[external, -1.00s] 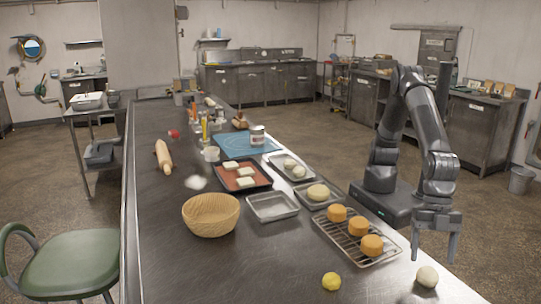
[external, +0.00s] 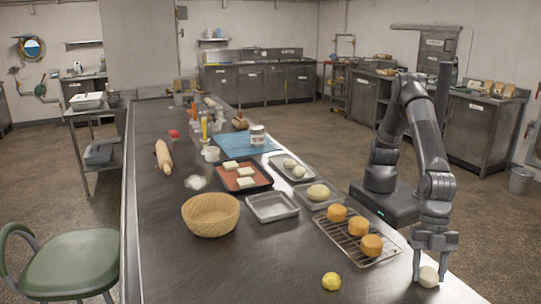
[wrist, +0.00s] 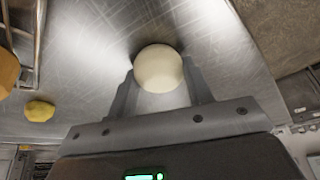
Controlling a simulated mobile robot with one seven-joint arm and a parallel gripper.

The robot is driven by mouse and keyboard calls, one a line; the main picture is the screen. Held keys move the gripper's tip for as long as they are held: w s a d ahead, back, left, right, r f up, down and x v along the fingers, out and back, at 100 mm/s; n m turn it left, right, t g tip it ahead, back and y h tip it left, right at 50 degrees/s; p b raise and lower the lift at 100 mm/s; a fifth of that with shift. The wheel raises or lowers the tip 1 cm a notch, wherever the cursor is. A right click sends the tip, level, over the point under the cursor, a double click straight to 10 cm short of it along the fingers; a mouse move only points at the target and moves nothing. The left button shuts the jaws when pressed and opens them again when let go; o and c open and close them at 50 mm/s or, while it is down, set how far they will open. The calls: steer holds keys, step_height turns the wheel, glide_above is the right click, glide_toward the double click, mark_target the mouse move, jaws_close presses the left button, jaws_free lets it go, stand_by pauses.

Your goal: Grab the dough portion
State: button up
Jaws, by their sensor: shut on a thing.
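The dough portion (external: 429,276) is a pale round ball at the front right of the steel counter. It also shows in the wrist view (wrist: 158,68), between the two fingers. My gripper (external: 430,272) points down at the counter and is shut on the dough portion, with one finger on each side of it. The dough appears to rest on the counter still.
A wire rack (external: 347,246) with orange-brown cakes lies left of my gripper. A yellow ball (external: 331,281) sits nearer the front. A wicker basket (external: 210,216), an empty metal tray (external: 272,207) and a tray with dough (external: 318,197) stand further left and back.

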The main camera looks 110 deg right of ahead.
steer(key=c, duration=0.3)
steer(key=shift+c, duration=0.2)
